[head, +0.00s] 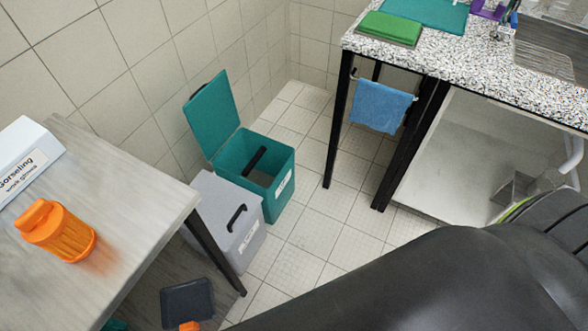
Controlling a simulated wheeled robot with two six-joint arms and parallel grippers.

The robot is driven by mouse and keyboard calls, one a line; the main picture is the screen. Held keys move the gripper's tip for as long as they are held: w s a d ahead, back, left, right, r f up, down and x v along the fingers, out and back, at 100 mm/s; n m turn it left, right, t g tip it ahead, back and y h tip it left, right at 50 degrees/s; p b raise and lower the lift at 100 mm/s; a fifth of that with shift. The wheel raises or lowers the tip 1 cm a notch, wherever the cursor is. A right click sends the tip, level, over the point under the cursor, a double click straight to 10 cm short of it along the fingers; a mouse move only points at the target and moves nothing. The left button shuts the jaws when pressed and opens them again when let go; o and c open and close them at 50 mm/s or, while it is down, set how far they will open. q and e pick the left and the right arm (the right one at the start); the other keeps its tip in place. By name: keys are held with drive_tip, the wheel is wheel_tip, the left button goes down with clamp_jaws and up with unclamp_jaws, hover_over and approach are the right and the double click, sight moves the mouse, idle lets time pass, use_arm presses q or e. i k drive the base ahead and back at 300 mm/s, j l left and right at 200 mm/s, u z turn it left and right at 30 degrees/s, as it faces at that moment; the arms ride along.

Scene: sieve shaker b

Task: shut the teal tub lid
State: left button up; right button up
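The teal tub (284,190) stands on the tiled floor near the wall corner, with a white label on its front side. Its teal lid (211,115) is open, standing up and leaning back toward the wall on the left. A dark handle-like bar (255,160) shows at the tub's opening. Neither of my grippers is in view. A large dark shape, probably part of my own arm, fills the lower right.
A grey lidded tub (228,212) stands just in front of the teal tub. A wooden table (125,190) at left holds an orange jar (58,232) and a labelled white box (25,165). A speckled counter (440,60) stands at right with a blue cloth (381,105). Floor tiles (330,230) between are clear.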

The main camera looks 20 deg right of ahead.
sight(211, 113)
drive_tip(key=z, duration=0.35)
drive_tip(key=i+l, duration=0.55)
drive_tip(key=l, duration=0.15)
drive_tip(key=i+l, duration=0.55)
drive_tip(key=l, duration=0.15)
